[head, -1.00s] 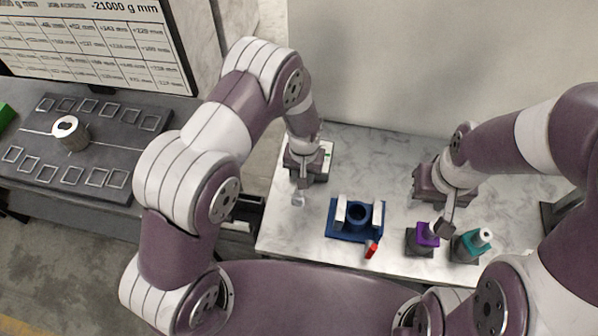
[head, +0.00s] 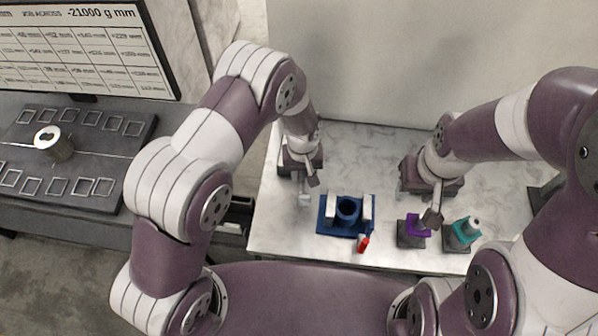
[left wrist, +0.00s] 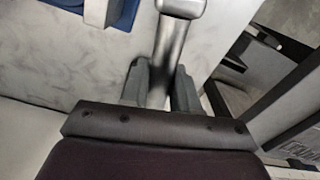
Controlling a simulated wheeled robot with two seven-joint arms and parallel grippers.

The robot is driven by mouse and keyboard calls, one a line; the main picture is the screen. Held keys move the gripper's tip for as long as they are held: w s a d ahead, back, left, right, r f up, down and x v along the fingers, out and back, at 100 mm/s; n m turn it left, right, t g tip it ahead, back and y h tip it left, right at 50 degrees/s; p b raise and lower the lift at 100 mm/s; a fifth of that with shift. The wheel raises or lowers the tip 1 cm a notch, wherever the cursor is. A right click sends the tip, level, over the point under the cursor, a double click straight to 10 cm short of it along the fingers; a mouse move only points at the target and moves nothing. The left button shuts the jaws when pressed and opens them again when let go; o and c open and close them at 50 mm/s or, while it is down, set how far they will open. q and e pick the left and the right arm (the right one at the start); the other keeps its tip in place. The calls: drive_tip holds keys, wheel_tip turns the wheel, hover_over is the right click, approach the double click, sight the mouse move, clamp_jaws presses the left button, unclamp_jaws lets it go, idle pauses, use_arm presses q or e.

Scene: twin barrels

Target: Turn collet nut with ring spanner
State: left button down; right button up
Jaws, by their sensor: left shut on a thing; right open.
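My left gripper (head: 308,182) is shut on a grey metal spanner (left wrist: 172,40), whose handle runs between the fingers in the left wrist view. In the head view the spanner (head: 304,199) hangs over the table just left of a blue fixture (head: 326,228) and appears apart from it. I cannot tell which part is the collet nut.
A teal-topped block (head: 461,238) with a pale cylinder stands right of the purple one, close to my right gripper. The marble table (head: 365,150) is clear behind the fixture. A separate dark bench (head: 90,150) with a metal cylinder (head: 52,143) and a screen stand at left.

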use_arm(q)
drive_tip(key=shift+w+d+n, duration=0.2)
drive_tip(key=shift+d+n, duration=0.4)
drive_tip(key=shift+d, duration=0.1)
drive_tip(key=shift+w+d+n+b, duration=0.2)
drive_tip(key=shift+d+n+b, duration=0.05)
drive_tip(key=shift+d+n, duration=0.25)
drive_tip(key=shift+w+d+n+b, duration=0.15)
drive_tip(key=shift+d+n+b, duration=0.1)
drive_tip(key=shift+d+n, duration=0.25)
